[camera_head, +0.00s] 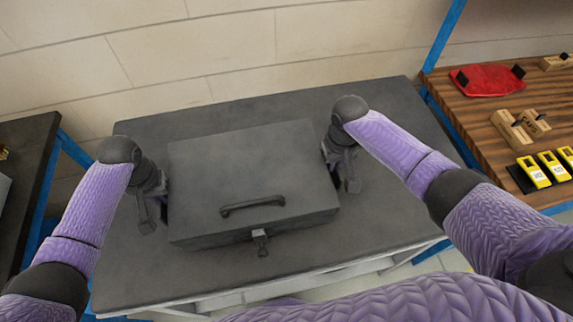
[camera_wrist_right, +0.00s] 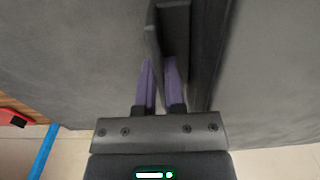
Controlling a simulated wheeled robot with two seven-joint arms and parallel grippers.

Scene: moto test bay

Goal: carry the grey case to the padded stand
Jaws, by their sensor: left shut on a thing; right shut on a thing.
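The grey case (camera_head: 250,175) is a flat, closed box with a dark front handle and a latch, in the middle of the head view. It is over the dark grey table top (camera_head: 375,225); I cannot tell whether it rests there or is slightly raised. My left gripper (camera_head: 154,212) is shut at its left side; the grip itself is hidden. My right gripper (camera_head: 344,177) is at its right side. In the right wrist view, my right gripper (camera_wrist_right: 160,68) is shut on a dark side handle beside the case (camera_wrist_right: 255,65). I cannot tell whether this table is the padded stand.
A wooden bench (camera_head: 480,112) at right holds a red pouch (camera_head: 487,80), wooden blocks (camera_head: 513,131) and yellow devices (camera_head: 533,171). Another dark table (camera_head: 25,150) stands at left. A pale block wall (camera_head: 240,45) closes the back. Bare table top surrounds the case.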

